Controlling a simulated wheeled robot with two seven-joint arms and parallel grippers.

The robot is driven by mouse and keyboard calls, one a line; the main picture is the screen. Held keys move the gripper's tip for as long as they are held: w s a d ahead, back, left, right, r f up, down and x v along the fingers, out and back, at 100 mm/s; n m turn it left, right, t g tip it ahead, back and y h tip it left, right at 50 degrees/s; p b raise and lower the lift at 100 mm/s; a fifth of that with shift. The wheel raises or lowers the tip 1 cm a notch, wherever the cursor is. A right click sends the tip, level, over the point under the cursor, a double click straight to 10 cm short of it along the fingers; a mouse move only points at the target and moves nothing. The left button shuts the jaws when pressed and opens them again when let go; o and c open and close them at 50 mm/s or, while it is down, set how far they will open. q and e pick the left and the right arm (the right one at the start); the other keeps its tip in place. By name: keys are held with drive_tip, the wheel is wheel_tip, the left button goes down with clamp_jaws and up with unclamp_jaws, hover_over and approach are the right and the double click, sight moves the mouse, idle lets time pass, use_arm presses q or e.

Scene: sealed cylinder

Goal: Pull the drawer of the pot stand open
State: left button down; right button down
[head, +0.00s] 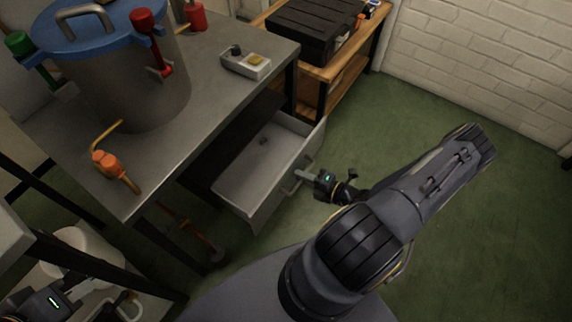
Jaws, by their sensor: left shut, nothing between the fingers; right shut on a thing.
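The drawer (243,184) of the pot stand (200,103) is pulled out from under its grey top. Its inside shows, with a small dark thing (263,141) in it. My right gripper (301,176) is at the drawer's front and shut on the drawer handle (289,188). My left gripper (95,291) is at the lower left, shut with nothing in it, away from the drawer.
A large grey pot (140,97) with a blue lid (84,22) and red and green clamps stands on the stand. An orange-handled valve (106,163) and a small tray (246,64) are near. A black case (312,27) lies on a wooden bench. Green floor at right is clear.

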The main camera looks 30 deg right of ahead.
drive_tip(key=f+v, duration=0.2)
drive_tip(key=v, duration=0.7)
drive_tip(key=shift+s+d, duration=0.15)
drive_tip(key=shift+s, duration=0.2)
drive_tip(key=c, duration=1.6)
unclamp_jaws()
drive_tip(key=shift+o, duration=0.2)
drive_tip(key=p+v, duration=0.1)
drive_tip(key=v, duration=0.7)
drive_tip(key=shift+w, duration=0.1)
